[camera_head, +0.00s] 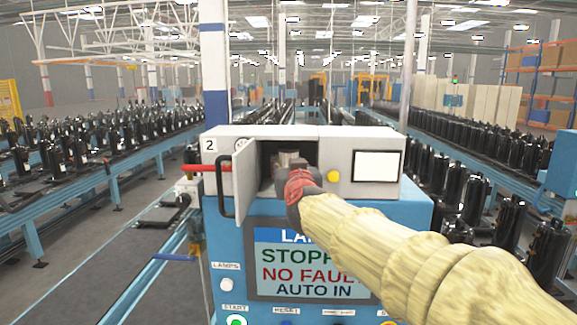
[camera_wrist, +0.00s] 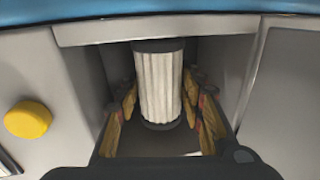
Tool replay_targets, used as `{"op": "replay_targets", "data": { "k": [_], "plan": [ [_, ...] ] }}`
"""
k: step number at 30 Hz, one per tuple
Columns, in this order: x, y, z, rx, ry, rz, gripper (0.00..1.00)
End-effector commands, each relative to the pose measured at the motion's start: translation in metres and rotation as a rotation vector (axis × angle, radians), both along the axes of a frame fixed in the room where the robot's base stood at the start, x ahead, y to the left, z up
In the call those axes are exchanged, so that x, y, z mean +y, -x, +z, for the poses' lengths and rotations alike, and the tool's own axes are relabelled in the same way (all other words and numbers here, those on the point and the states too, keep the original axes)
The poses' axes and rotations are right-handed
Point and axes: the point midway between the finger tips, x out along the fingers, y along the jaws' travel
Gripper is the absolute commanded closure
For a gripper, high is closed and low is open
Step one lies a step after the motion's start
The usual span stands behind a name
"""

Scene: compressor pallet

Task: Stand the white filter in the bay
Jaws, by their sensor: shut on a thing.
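The white filter (camera_wrist: 160,85) is a pleated cylinder with dark end caps. In the wrist view it stands roughly upright between the two fingers of my gripper (camera_wrist: 163,110), which are closed on its sides. The filter and fingers are inside the grey-walled bay (camera_wrist: 95,70). In the head view my gripper (camera_head: 299,183) reaches into the bay opening (camera_head: 267,155), and a small part of the filter (camera_head: 290,158) shows above it. Whether the filter's lower cap touches the bay floor cannot be told.
The bay's door (camera_head: 240,180) stands open on the left, with a dark handle. A red lever (camera_head: 205,168) sticks out left. A yellow button (camera_head: 333,176) and white panel (camera_head: 376,166) are right of the bay. A screen (camera_head: 297,264) reading STOPPED is below.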

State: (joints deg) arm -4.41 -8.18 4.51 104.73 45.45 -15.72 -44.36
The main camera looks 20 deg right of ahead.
Motion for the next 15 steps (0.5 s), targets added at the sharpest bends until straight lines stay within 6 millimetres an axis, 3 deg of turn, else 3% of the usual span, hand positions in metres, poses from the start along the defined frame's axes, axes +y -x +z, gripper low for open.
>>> {"op": "replay_targets", "data": {
  "k": [4, 5, 15],
  "plan": [
    [0.0001, -0.0004, -0.005, 0.002, 0.001, 0.0, 0.88],
    [0.0, -0.0005, -0.0045, 0.002, 0.001, 0.0, 0.6],
    [0.0001, -0.0004, -0.0038, 0.002, 0.001, 0.0, 0.43]
  ]
}}
